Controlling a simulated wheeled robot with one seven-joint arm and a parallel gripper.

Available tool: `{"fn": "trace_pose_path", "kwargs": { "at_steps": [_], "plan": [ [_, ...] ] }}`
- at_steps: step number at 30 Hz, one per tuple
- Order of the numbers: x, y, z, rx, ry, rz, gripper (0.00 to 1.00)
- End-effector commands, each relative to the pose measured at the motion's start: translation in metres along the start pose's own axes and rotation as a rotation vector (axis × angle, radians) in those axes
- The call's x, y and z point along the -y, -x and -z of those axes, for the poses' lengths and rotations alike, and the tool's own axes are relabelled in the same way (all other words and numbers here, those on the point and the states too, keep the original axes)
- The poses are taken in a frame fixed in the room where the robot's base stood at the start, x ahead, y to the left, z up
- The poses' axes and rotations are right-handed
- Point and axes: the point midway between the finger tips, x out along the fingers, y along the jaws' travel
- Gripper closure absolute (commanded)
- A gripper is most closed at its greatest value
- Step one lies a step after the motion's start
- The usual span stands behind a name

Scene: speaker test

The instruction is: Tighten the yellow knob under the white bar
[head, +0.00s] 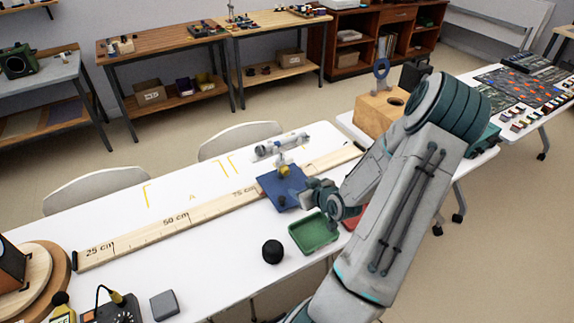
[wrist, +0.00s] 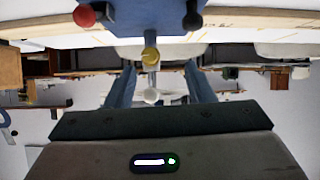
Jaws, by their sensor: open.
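The yellow knob (head: 284,171) is small in the head view, at the blue stand (head: 278,190) on the white table. In the wrist view the yellow knob (wrist: 150,55) shows on a pale stem, with a pale rounded end (wrist: 151,96) below it in the picture. I cannot clearly tell which pale part is the white bar. My gripper (wrist: 159,70) is open, with one blue finger on each side of the knob in the picture; contact is not visible. In the head view my gripper (head: 306,187) is just right of the stand.
A long wooden ruler (head: 155,221) lies across the table behind and beside the stand. A clear-and-grey cylinder (head: 282,146) lies further back. A red knob (wrist: 84,15) shows in the wrist view.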

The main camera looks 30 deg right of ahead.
Motion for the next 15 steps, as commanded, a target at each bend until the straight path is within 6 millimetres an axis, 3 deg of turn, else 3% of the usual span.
{"fn": "trace_pose_path", "kwargs": {
  "at_steps": [8,15],
  "plan": [
    [-0.018,0.008,0.011,-0.156,-0.058,-0.025,0.51],
    [-0.018,-0.022,0.016,-0.159,-0.06,-0.023,0.51]
  ]
}}
